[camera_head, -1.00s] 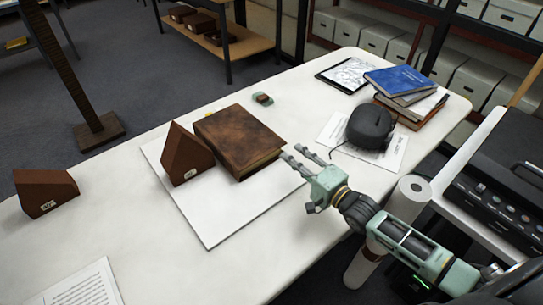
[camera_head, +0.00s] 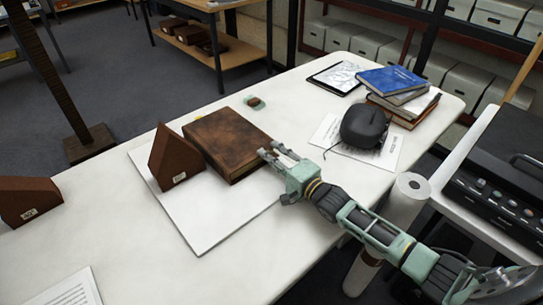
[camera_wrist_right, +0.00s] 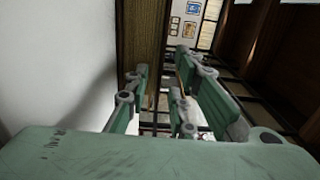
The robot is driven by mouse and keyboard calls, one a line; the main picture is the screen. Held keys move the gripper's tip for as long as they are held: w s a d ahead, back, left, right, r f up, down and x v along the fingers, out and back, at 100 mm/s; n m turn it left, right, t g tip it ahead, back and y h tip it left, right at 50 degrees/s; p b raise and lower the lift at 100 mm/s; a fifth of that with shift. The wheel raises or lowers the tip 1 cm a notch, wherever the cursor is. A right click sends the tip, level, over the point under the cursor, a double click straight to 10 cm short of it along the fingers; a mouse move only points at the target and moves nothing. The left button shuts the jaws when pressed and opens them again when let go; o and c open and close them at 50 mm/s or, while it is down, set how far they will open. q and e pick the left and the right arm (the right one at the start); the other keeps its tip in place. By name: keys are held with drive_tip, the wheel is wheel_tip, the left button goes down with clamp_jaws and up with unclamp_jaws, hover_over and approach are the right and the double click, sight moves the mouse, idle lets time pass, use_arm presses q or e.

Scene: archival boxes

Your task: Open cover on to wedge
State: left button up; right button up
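A thick brown leather book (camera_head: 228,140) lies shut and flat on a white board (camera_head: 218,222). A brown wedge (camera_head: 175,158) with a small white label stands on the board, just left of the book. A second brown wedge (camera_head: 28,198) sits at the table's left edge. My right gripper (camera_head: 272,152) is at the book's right edge, fingertips pointing toward it; contact cannot be told. In the right wrist view the fingers (camera_wrist_right: 165,85) are apart, with nothing clearly held between them. A pale surface fills that view's left side. My left gripper is out of view.
A dark rounded object (camera_head: 364,126) rests on a printed sheet right of my gripper. Stacked books (camera_head: 405,90) and a tablet (camera_head: 340,76) lie at the back right. A paper sheet (camera_head: 68,290) lies front left. The table (camera_head: 290,245) is clear in front of the board.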

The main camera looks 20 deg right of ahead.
drive_tip(key=shift+w+a, duration=0.1)
drive_tip(key=shift+w, duration=0.05)
clamp_jaws()
idle(0.5)
